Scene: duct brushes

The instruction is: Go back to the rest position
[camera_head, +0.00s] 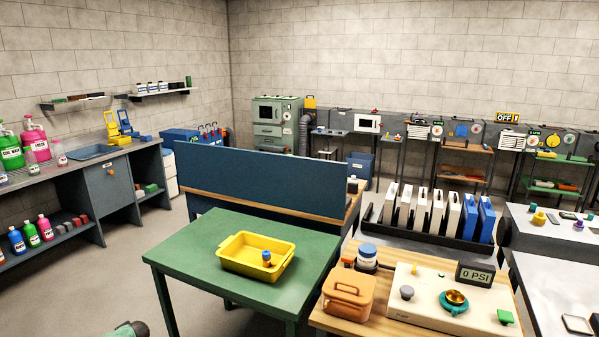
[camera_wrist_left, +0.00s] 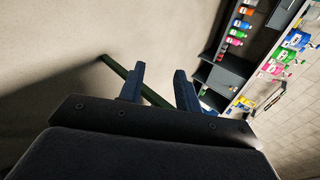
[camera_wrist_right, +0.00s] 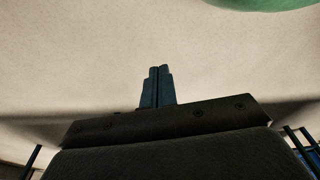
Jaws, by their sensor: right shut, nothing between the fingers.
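My left gripper (camera_wrist_left: 160,88) shows in the left wrist view with its two blue fingers apart and no object held between them. A dark green bar, like a table leg, passes behind the fingers. My right gripper (camera_wrist_right: 158,87) shows in the right wrist view with its fingers together and empty, above bare pale floor. Neither gripper's fingers can be made out in the head view. A yellow tray (camera_head: 237,266) sits on the green table (camera_head: 190,243). A small item with a blue top and an orange-brown body (camera_head: 266,258) stands in the tray.
Right of the green table, a wooden-topped bench (camera_head: 340,318) bears an orange case (camera_head: 349,292) and a cream gauge unit (camera_head: 420,302) reading 0 PSI. A blue partition (camera_head: 260,175) stands behind. A sink counter (camera_head: 115,185) is at left. Floor (camera_head: 120,262) between is clear.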

